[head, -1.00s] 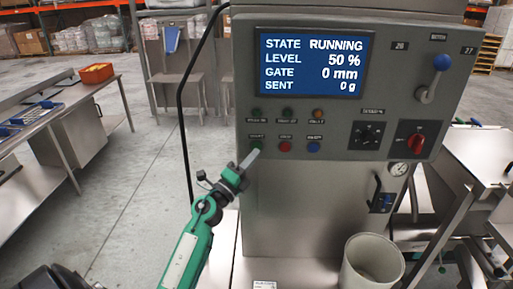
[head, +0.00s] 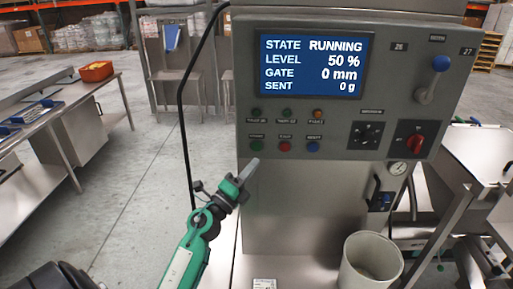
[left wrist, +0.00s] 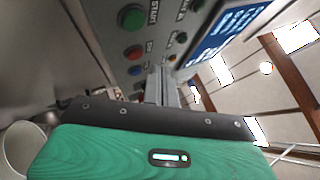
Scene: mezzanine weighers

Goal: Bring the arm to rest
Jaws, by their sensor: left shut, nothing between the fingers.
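My left gripper (head: 248,168) is shut and empty in the head view. Its tip is just below the green START button (head: 256,144) on the grey control panel, apart from it as far as I can tell. The same green button also shows in the left wrist view (left wrist: 131,17), above the shut fingers (left wrist: 160,85). The panel's screen (head: 311,65) reads STATE RUNNING, LEVEL 50 %, GATE 0 mm, SENT 0 g. A red button (head: 285,146) and a blue button (head: 313,147) sit right of the green one. My right gripper is not in view.
A beige bucket (head: 371,262) stands below the panel at the right. A lever with a blue knob (head: 441,63) and a red rotary switch (head: 415,141) stick out from the panel. A steel table (head: 60,120) with an orange tray (head: 97,71) stands at the left. Open floor lies between.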

